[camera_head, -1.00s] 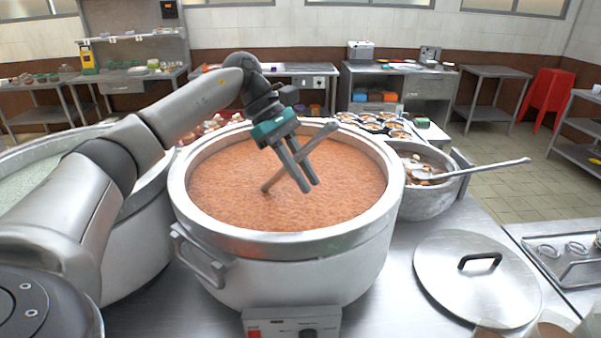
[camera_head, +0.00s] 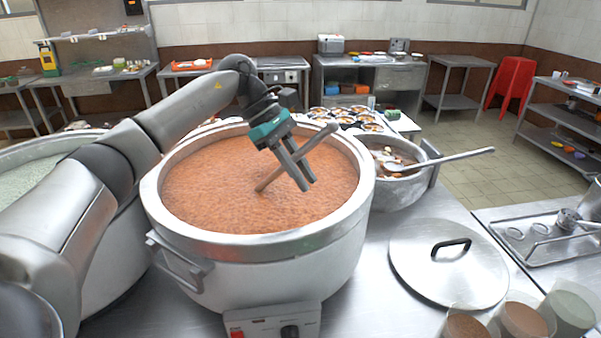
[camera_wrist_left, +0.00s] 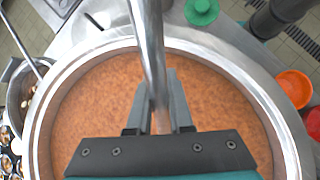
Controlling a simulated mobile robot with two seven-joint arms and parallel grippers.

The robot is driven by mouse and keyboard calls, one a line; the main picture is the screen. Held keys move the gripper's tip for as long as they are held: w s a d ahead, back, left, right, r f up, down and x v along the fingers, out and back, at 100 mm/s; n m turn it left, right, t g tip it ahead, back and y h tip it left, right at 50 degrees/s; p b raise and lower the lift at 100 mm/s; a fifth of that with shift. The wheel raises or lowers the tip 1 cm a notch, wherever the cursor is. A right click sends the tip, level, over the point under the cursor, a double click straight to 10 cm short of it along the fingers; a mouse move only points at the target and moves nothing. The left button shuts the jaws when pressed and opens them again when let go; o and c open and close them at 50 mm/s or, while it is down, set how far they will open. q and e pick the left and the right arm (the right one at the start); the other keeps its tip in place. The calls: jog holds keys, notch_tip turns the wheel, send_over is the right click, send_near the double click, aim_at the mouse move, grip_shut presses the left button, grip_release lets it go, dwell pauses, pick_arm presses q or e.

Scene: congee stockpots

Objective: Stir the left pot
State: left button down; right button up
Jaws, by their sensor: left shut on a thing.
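A large metal pot (camera_head: 250,262) of orange-brown congee (camera_head: 215,185) stands in the middle of the head view. A second pot (camera_head: 118,268) with pale greenish content (camera_head: 35,170) is at the far left, partly behind my left arm. My left gripper (camera_head: 308,184) is above the orange-brown congee, shut on a metal stirring tool (camera_head: 322,136). The tool slants, its lower end sunk in the congee near the middle and hidden. In the left wrist view, its shaft (camera_wrist_left: 150,50) runs between the fingers (camera_wrist_left: 158,105), with the congee below. My right gripper is not in view.
A smaller pot (camera_head: 400,190) with a ladle (camera_head: 450,158) stands right of the middle pot. A lid (camera_head: 448,270) lies on the metal counter (camera_head: 375,300). Cups (camera_head: 520,320) stand at the front right, and a tray (camera_head: 540,240) lies behind them. Several small bowls (camera_head: 345,115) sit behind.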

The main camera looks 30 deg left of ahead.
pick_arm(q)
jog(key=shift+d+r, duration=0.1)
jog(key=shift+r, duration=0.05)
dwell(0.4)
notch_tip(320, 180, up, 15)
jog(key=p, duration=1.2)
jog(key=shift+r, duration=0.2)
jog(key=shift+y+p, duration=0.5)
jog(key=shift+y, duration=0.7)
jog(key=shift+f, duration=0.1)
